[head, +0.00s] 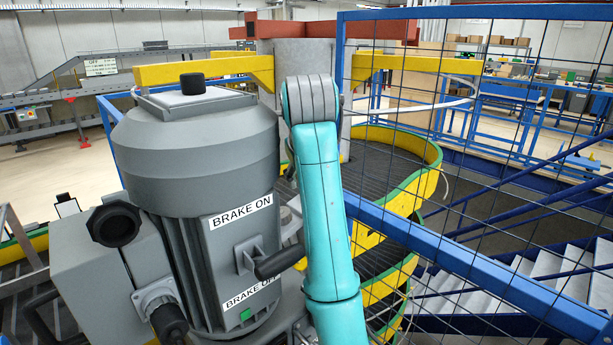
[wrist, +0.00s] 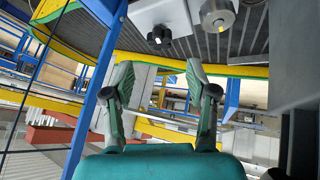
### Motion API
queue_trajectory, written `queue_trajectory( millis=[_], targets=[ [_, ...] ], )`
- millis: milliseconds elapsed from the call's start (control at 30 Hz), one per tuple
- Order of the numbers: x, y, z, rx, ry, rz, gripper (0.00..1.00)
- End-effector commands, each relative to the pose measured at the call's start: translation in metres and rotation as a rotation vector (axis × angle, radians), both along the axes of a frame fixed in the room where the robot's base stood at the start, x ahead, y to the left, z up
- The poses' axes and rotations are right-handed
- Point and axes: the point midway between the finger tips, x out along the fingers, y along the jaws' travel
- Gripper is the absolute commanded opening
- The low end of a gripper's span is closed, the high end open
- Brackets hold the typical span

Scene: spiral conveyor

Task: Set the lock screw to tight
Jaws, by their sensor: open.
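A black star-shaped knob (wrist: 159,36), possibly the lock screw, shows in the wrist view below a light grey plate. Beyond it are the dark conveyor slats. My gripper (wrist: 160,72) is open and empty. Its two fingers are spread apart below the knob in the picture, and neither appears to touch it. No tight marking can be read. In the head view my gripper is hidden, and only my teal arm shows. A black faceted knob (head: 115,225) sits on the grey box at left; I cannot tell whether it is the lock screw.
A grey motor (head: 200,140) with BRAKE ON and BRAKE OFF labels and a black lever (head: 280,262) stands left of my arm. A blue mesh fence (head: 470,255) is at right. A silver cylinder (wrist: 217,14) is right of the star knob. The yellow-edged spiral conveyor (head: 400,205) lies behind.

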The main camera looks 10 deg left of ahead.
Motion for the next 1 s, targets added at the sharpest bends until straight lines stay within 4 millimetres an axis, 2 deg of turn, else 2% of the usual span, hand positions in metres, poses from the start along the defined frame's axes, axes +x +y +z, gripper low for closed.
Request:
queue_trajectory(
  millis=[267, 500, 633, 767, 1000],
  targets=[
    [0.003, 0.0, -0.008, 0.011, -0.022, 0.014, 0.57],
    [0.017, -0.002, -0.046, 0.101, -0.196, 0.101, 0.57],
    [0.017, -0.005, -0.062, 0.175, -0.327, 0.153, 0.57],
    [0.01, -0.01, -0.072, 0.249, -0.444, 0.191, 0.57],
    [-0.017, -0.027, -0.078, 0.381, -0.651, 0.229, 0.57]
  ],
)
